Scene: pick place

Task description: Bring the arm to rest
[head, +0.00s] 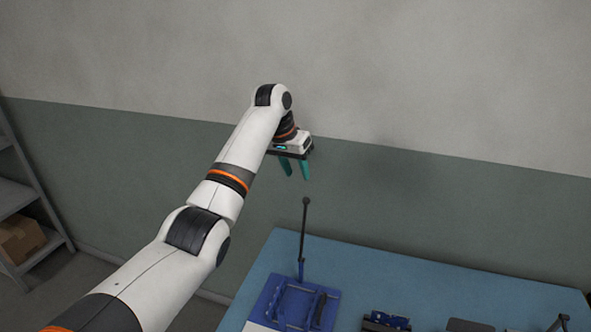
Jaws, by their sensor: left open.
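My left arm (219,190) comes in from the lower left and reaches up and forward. Its gripper (296,177) points down in the air, with two teal fingers apart and nothing between them. It appears above the far left part of the blue table (360,258), in front of the wall. My right gripper is not in view.
A blue fixture (290,304) with a thin dark upright rod (303,235) stands on the table below the gripper. A dark part with blue on it (386,321) and a grey item (468,325) lie farther right. A shelf (40,240) with a cardboard box (20,239) stands at left.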

